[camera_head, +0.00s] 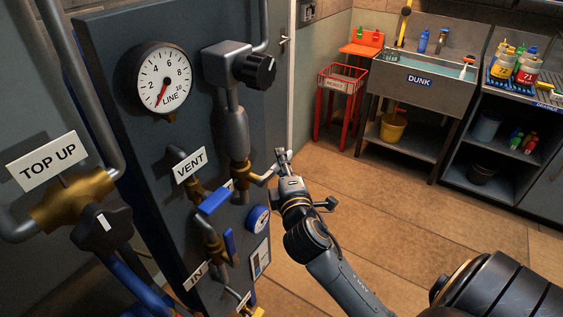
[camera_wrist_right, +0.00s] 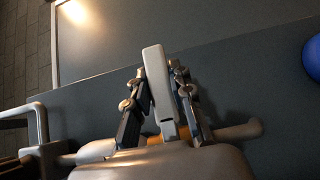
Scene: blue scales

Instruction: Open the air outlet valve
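My right gripper (camera_head: 283,162) is beside the panel's right edge, at the end of a short pipe branch. In the right wrist view, a pale flat lever (camera_wrist_right: 156,85) stands between the two fingers of my gripper (camera_wrist_right: 157,75). The fingers lie close along both sides of the lever; I cannot tell whether they press on it. The lever rises from a pipe fitting (camera_wrist_right: 235,131) below. In the head view the gripper mostly hides this valve, and no air outlet label is readable there. My left gripper is not in view.
A TOP UP valve (camera_head: 101,228) is at left. Open floor (camera_head: 430,210) lies to the right.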

